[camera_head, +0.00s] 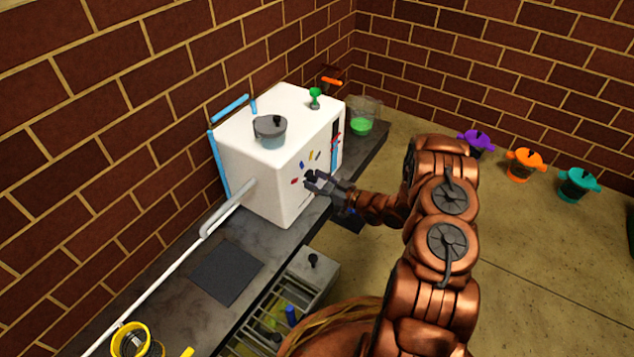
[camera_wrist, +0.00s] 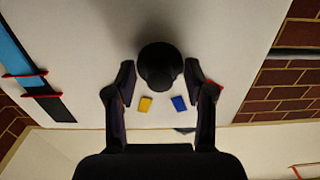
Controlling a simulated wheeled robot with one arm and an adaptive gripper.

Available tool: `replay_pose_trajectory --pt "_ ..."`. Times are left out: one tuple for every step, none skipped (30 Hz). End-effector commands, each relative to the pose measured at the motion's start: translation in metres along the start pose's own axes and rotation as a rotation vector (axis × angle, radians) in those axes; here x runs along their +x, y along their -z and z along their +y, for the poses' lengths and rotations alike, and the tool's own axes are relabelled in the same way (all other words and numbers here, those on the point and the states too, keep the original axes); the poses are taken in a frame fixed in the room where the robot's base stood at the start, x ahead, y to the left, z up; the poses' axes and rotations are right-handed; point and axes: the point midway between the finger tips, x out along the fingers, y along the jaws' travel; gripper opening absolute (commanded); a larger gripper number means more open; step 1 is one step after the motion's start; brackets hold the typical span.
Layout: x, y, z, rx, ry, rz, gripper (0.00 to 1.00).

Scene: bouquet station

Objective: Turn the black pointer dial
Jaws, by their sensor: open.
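The black dial (camera_wrist: 160,64) is on the white face of a box-shaped unit (camera_head: 262,142). In the wrist view it is a dark round knob near the middle, and its pointer direction cannot be made out. A yellow mark (camera_wrist: 145,104) and a blue mark (camera_wrist: 179,103) are on the face beside it. A red mark is partly behind the right finger. My gripper (camera_wrist: 160,78) is open, with one finger on each side of the dial. Contact with the dial cannot be told. In the head view my gripper (camera_head: 312,179) is at the unit's face and mostly hides the dial.
A grey lidded pot (camera_head: 270,131) and a green goblet-like item (camera_head: 315,98) stand on top of the unit. A clear container with green contents (camera_head: 361,122) is behind it. A dark square mat (camera_head: 227,271) lies on the counter. Purple, orange and teal pots stand at right.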

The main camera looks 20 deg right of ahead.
Motion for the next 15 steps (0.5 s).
replay_pose_trajectory --pt "0.0001 0.0001 0.0001 0.0 0.0 0.0 0.54" --pt "0.0 0.0001 0.0001 0.0 0.0 0.0 0.54" --pt "-0.0001 0.0001 0.0002 0.0 0.0 0.0 0.54" --pt "-0.0001 0.0001 0.0002 0.0 0.0 0.0 0.54" --pt "-0.0002 0.0 0.0001 0.0 0.0 0.0 0.54" --pt "-0.0002 0.0001 0.0002 0.0 -0.001 0.0 0.5" --pt "-0.0003 0.0001 0.0002 0.0 -0.001 0.0 0.47" --pt "-0.0003 0.0001 0.0002 0.0 -0.001 0.0 0.44" --pt "-0.0003 0.0 0.0002 0.0 -0.001 0.0 0.4" --pt "-0.0003 0.0 0.0002 0.0 -0.001 0.0 0.37" --pt "-0.0004 0.0 0.0002 0.0 -0.001 0.0 0.34" --pt "-0.0004 0.0 0.0003 0.0 -0.001 0.0 0.3" --pt "-0.0004 0.0 0.0003 0.0 -0.001 0.0 0.27" --pt "-0.0004 0.0 0.0003 0.0 -0.001 0.0 0.23" --pt "-0.0003 0.0 0.0002 0.0 -0.001 0.0 0.19"
